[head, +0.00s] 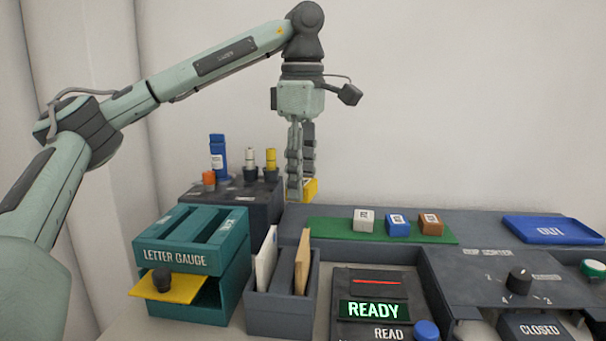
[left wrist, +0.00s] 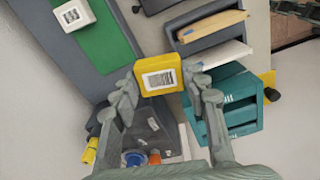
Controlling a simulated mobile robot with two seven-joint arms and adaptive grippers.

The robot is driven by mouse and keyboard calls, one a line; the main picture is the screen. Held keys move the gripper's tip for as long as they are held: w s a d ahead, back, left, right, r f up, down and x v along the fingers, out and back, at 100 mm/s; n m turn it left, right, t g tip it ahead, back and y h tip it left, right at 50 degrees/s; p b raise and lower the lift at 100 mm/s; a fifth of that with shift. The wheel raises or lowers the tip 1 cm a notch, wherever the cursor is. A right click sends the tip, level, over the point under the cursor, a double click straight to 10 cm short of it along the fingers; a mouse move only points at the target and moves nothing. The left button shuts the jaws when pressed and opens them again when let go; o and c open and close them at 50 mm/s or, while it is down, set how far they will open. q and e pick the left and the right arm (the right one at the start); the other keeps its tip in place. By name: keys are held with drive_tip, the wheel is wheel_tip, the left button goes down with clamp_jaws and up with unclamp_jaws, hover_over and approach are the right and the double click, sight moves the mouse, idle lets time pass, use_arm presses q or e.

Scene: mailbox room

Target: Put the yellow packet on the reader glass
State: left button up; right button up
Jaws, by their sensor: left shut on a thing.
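The yellow packet (left wrist: 158,74) is a small square block with a white barcode label, held between the fingertips of my left gripper (left wrist: 160,92). In the head view the packet (head: 309,188) shows partly behind the fingers of my left gripper (head: 300,190), above the back ledge, left of the green mat. The reader (head: 374,295) is the dark unit at front centre, with a red line on its dark top face, a lit READY display and a blue button. The packet is well behind and to the left of it. My right gripper is not in view.
White, blue and orange-brown packets (head: 397,225) stand on the green mat (head: 325,230). A grey holder (head: 283,318) with envelopes and the teal letter gauge (head: 225,270) stand left of the reader. A blue OUT tray (head: 553,230) is at right. Bottles stand on a dark block (head: 235,200).

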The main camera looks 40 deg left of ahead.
use_arm(q)
drive_tip(key=w+d+f+m+p, duration=0.2)
drive_tip(key=w+d+f+m, duration=0.15)
drive_tip(key=d+m, duration=0.4)
drive_tip(key=m, duration=0.8)
hover_over(378, 282)
wheel_tip(378, 282, down, 4)
drive_tip(key=shift+a+f+p, duration=0.1)
drive_tip(key=shift+f+p, duration=0.05)
drive_tip(key=shift+p, duration=0.15)
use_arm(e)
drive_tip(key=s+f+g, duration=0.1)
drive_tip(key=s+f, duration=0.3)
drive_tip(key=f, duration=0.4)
use_arm(q)
drive_tip(key=shift+f, duration=0.45)
wheel_tip(378, 282, down, 3)
drive_tip(key=shift+r+b, duration=0.15)
drive_tip(key=shift+b, duration=0.65)
drive_tip(key=shift+f, duration=0.3)
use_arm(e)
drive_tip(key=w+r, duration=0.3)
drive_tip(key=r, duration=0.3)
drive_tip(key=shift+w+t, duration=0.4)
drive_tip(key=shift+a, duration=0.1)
use_arm(q)
drive_tip(key=shift+b, duration=0.3)
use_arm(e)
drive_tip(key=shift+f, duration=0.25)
